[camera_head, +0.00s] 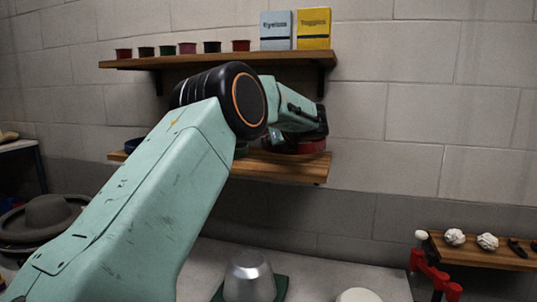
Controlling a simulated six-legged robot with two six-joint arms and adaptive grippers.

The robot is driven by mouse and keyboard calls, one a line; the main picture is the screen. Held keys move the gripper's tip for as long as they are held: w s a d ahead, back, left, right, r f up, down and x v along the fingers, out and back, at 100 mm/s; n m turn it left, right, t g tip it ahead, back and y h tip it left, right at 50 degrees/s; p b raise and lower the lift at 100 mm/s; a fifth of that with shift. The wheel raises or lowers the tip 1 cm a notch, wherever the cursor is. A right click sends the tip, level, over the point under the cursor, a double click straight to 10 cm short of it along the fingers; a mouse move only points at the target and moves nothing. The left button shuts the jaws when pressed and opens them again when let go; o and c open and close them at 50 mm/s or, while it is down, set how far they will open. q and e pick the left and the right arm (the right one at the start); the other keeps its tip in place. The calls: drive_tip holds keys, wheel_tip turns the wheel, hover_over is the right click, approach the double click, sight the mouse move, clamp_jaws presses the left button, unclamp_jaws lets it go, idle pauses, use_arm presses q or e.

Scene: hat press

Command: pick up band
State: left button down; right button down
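A dark red band (312,146) lies at the right part of the lower wooden shelf (290,170). My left arm crosses the view from the lower left up to this shelf. My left gripper (288,146) is at the band, at its left and upper side. The wrist hides most of the gripper and part of the band, so I cannot tell whether the fingers are open or shut on it. A blue item (131,146) shows at the left end of the same shelf. My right gripper is not in view.
An upper shelf (170,62) with small coloured pots, a grey-blue box (276,30) and a yellow box (313,29) hangs above. Below stand a metal dome (249,276) and a grey hat (45,215). A wooden ledge (480,254) is at right.

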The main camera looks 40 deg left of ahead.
use_arm(q)
wheel_tip(320, 180, up, 3)
drive_tip(key=shift+d+f, duration=0.1)
drive_tip(key=shift+d, duration=0.05)
drive_tip(key=shift+s+d, duration=0.15)
drive_tip(key=shift+s, duration=0.1)
drive_tip(key=shift+s+d+b, duration=0.2)
drive_tip(key=shift+s+b, duration=0.35)
drive_tip(key=shift+b, duration=0.05)
drive_tip(key=s+d, duration=0.4)
drive_tip(key=s, duration=0.4)
drive_tip(key=s+d, duration=0.4)
drive_tip(key=s, duration=0.3)
drive_tip(key=shift+s+d+b, duration=0.25)
drive_tip(key=shift+s+b, duration=0.1)
drive_tip(key=shift+b, duration=0.1)
